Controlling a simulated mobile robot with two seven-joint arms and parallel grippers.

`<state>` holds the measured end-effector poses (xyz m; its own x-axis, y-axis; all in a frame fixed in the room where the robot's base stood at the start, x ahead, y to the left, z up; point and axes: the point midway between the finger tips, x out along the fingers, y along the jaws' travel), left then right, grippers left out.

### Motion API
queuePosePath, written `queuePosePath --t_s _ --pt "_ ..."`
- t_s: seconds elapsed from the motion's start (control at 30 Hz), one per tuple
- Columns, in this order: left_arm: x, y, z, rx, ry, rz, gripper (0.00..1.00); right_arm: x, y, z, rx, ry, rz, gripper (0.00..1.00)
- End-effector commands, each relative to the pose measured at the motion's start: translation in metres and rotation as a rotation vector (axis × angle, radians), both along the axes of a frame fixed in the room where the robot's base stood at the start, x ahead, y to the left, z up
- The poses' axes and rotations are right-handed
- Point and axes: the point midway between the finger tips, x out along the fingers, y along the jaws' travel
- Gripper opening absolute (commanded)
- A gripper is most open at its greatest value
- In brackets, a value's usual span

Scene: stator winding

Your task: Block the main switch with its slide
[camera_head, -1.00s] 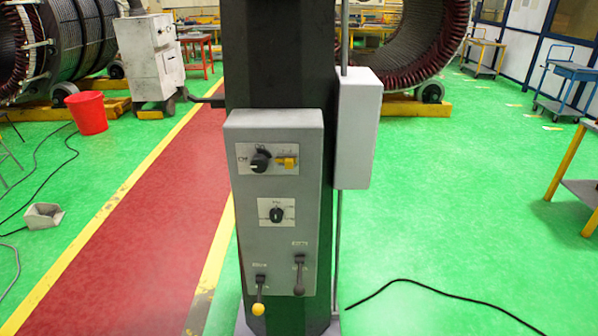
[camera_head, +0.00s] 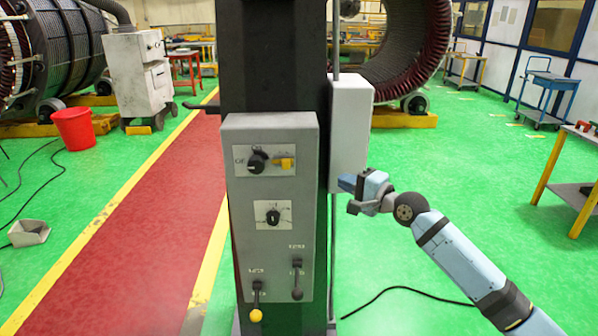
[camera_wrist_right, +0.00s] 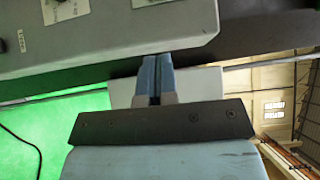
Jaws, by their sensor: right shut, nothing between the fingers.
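The grey control box (camera_head: 240,205) is mounted on the front of a dark column. Its main switch, a black rotary knob (camera_head: 257,162), sits on the upper plate. The yellow slide (camera_head: 285,163) is just to the right of the knob. My right gripper (camera_head: 342,182) is right of the control box, in front of the white side box, shut and empty. In the right wrist view its fingers (camera_wrist_right: 157,78) are together, with the control box (camera_wrist_right: 110,38) beyond their tips. The knob and slide are not clearly visible there. My left gripper is not in view.
A second knob (camera_head: 273,217) and two levers (camera_head: 256,300) (camera_head: 297,279) are lower on the control box. A white side box (camera_head: 350,110) is fixed at the column's right. A cart stands at the right edge; green floor lies open between.

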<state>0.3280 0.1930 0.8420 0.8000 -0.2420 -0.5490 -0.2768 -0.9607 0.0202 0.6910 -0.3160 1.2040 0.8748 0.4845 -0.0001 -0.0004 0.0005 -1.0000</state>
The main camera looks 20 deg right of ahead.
Motion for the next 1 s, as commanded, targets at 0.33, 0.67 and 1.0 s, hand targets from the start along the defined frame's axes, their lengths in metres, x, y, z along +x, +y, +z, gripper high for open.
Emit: queuePosePath --t_s 0.33,0.67,1.0 --pt "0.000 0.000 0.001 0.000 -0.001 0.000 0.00 0.001 0.001 0.001 0.001 0.000 0.000 0.00" --pt "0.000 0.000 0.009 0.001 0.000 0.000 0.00 0.044 0.024 0.004 0.001 -0.002 0.000 0.00" --pt "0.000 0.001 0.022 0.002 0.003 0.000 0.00 0.093 0.065 0.004 0.001 0.000 0.002 0.00"
